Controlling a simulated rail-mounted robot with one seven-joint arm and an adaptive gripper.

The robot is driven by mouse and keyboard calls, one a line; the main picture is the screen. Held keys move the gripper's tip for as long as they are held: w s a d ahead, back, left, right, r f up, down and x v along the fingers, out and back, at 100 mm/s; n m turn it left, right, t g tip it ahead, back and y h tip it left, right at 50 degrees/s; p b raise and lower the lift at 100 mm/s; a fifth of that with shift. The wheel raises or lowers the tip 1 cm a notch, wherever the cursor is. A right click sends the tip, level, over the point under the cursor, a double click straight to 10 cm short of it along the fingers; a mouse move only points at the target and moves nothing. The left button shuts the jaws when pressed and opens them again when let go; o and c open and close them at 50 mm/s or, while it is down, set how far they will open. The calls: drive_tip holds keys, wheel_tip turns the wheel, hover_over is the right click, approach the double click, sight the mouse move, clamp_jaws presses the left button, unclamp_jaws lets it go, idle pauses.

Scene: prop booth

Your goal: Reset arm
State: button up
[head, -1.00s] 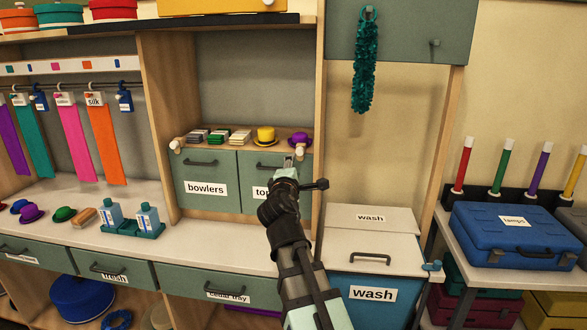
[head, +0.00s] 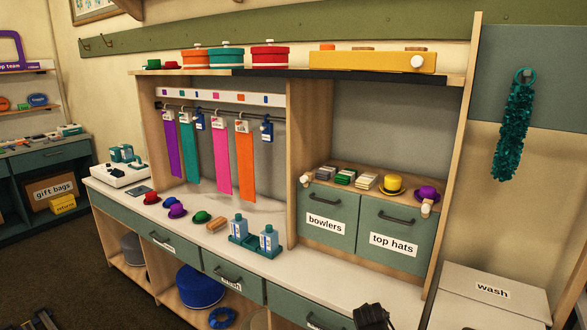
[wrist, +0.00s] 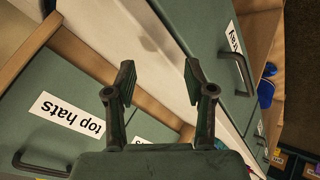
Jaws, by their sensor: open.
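My gripper (wrist: 158,82) is open in the wrist view, its two dark fingers apart with nothing between them. Behind the fingers the wrist view shows the pale counter top (wrist: 150,45), with the green door labelled top hats (wrist: 55,120) at left and a green drawer front (wrist: 205,35) at right. I cannot tell how far the fingers are from these.
In the head view, the bowlers door (head: 325,240) and top hats door are closed. Ribbons (head: 220,155) hang above. A wash bin (head: 492,290) stands at right. The counter's front right is clear.

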drive_tip(key=s+a+f+m+g+y+b, duration=0.15)
drive_tip(key=s+f+g, duration=0.25)
drive_tip(key=s+f, duration=0.75)
drive_tip(key=s+a+f+m+g+y+b, duration=0.1)
drive_tip(key=s+a+f+g, duration=0.2)
drive_tip(key=s+f, duration=0.85)
drive_tip(key=s+a+f+m+g+b, duration=0.1)
drive_tip(key=s+f+g, duration=0.2)
drive_tip(key=s+f, duration=0.6)
drive_tip(key=s+a+f+m+g+y+b, duration=0.1)
drive_tip(key=s+f+g, duration=0.3)
drive_tip(key=s+f, duration=0.5)
drive_tip(key=s+a+b, duration=0.1)
drive_tip(key=s, duration=0.3)
drive_tip(key=shift+s+g, duration=0.3)
drive_tip(key=shift+m, duration=0.25)
